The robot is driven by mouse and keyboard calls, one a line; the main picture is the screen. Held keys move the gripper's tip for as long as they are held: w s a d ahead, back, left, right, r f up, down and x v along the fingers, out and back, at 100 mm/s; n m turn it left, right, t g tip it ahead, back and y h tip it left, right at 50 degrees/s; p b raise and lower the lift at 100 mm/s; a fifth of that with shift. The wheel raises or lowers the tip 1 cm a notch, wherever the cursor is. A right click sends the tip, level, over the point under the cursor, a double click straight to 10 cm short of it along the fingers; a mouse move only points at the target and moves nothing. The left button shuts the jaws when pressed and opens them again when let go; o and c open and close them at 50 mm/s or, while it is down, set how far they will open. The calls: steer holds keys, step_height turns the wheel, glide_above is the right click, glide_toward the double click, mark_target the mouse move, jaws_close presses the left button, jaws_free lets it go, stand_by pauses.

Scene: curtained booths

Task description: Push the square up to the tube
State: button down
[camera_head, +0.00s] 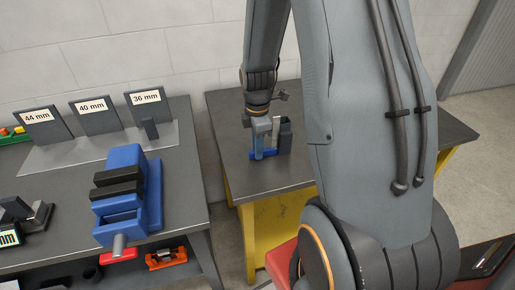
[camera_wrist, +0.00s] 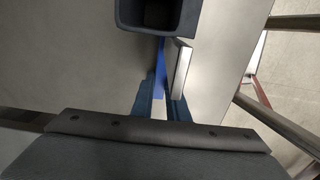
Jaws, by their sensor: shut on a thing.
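My gripper (camera_head: 262,148) reaches down to the top of the right-hand table, shut on the square. In the camera_wrist view my gripper (camera_wrist: 162,105) has its two fingers close about a pale strip. The square shows as a blue bar (camera_head: 268,154) low on the table and, in the camera_wrist view, as a blue strip (camera_wrist: 160,62) beside an upright grey plate. The dark grey tube (camera_head: 286,135) stands upright just right of the gripper; its open square top shows in the camera_wrist view (camera_wrist: 120,12). The blue strip runs to the tube's edge; I cannot tell whether they touch.
The grey table (camera_head: 230,120) has bare top around these things, with its right edge near the plate. A left-hand bench (camera_head: 190,190) bears a blue vise (camera_head: 152,195) and upright plates marked 44 mm, 40 mm and 36 mm (camera_head: 150,112). A white wall stands behind.

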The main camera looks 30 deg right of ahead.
steer(key=c, duration=1.6)
jaws_free()
steer(key=shift+c, duration=0.2)
steer(key=shift+r, duration=0.1)
steer(key=shift+r+b, duration=1.05)
steer(key=shift+r, duration=2.75)
steer(key=shift+s+a+m, duration=0.2)
steer(key=shift+a+m, duration=0.15)
steer(key=shift+m, duration=0.05)
steer(key=s+a+m+b, duration=0.1)
steer(key=s+a+m, duration=0.1)
steer(key=a+m, duration=0.1)
steer(key=s+a+f+m+t+b, duration=0.1)
steer(key=s+a+m, duration=0.2)
steer(key=m, duration=0.3)
steer(key=s+a+f+m+b, duration=0.1)
steer(key=s+a+m, duration=0.2)
steer(key=m, duration=0.1)
steer(key=shift+s+a, duration=0.2)
steer(key=shift+a, duration=0.05)
steer(key=shift+s+a+f+m+b, duration=0.1)
steer(key=shift+s+a+m+b, duration=0.15)
steer(key=shift+m, duration=0.25)
steer(key=shift+s+a+f+m+b, duration=0.1)
steer(key=shift+s+m, duration=0.15)
steer(key=shift+m, duration=0.25)
